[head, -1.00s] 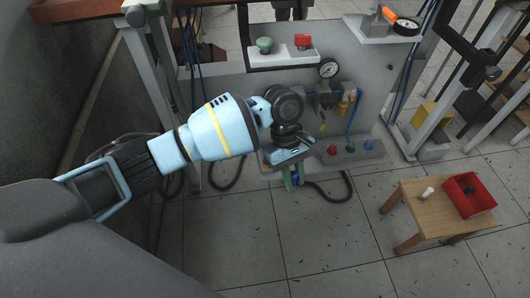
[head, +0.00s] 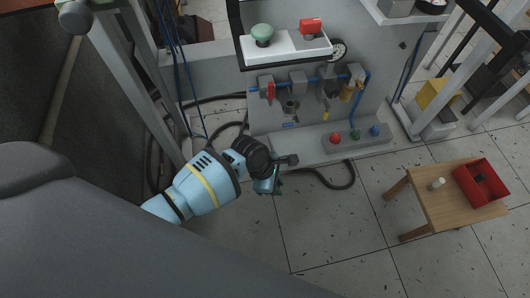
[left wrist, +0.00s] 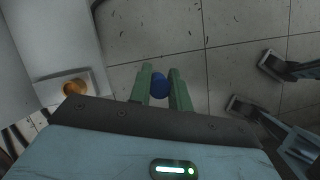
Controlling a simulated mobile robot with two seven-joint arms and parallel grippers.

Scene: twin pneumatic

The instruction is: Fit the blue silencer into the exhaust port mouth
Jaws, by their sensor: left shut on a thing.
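The blue silencer (left wrist: 158,86) shows between the green fingers of my left gripper (left wrist: 160,88) in the left wrist view. The gripper is shut on it. In the head view my left gripper (head: 268,184) is low in front of the pneumatic panel (head: 215,72), near the panel's lower edge. The silencer cannot be made out there. A round brass-coloured fitting (left wrist: 73,88) on a pale block shows left of the gripper in the left wrist view, apart from the silencer. I cannot tell whether it is the exhaust port mouth.
A shelf with a green button (head: 262,33) juts out above. A dark hose (head: 330,184) loops on the floor. A wooden table (head: 440,205) with a red tray (head: 481,200) stands at right.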

